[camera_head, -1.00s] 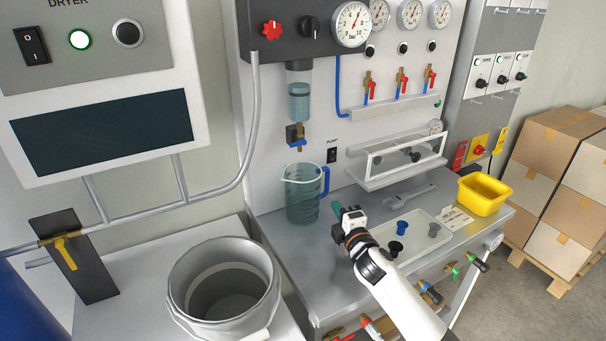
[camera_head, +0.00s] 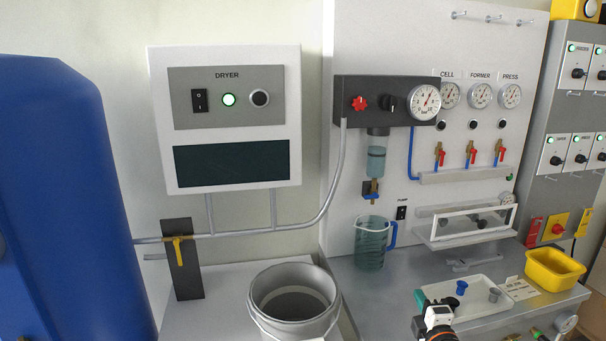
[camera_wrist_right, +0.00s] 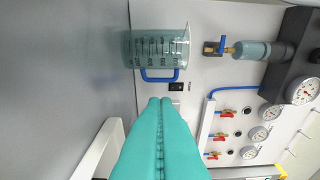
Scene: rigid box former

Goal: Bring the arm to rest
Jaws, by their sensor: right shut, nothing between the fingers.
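My right gripper (camera_head: 420,298) shows at the lower edge of the head view, with teal fingertips at the left end of the white tray. In the right wrist view its teal fingers (camera_wrist_right: 160,105) are pressed together with nothing between them. A clear measuring jug with a blue handle (camera_head: 370,245) stands on the bench behind and left of it. The jug also shows beyond the fingertips in the wrist view (camera_wrist_right: 157,48), apart from them. Most of my right arm is below the picture. My left gripper is not in view.
The white tray (camera_head: 480,310) holds small dark and blue parts. A yellow bin (camera_head: 553,270) stands on the right of the bench. A grey bucket (camera_head: 293,295) is at the lower middle. A filter bowl (camera_head: 376,160) hangs above the jug. A blue tank (camera_head: 65,200) fills the left.

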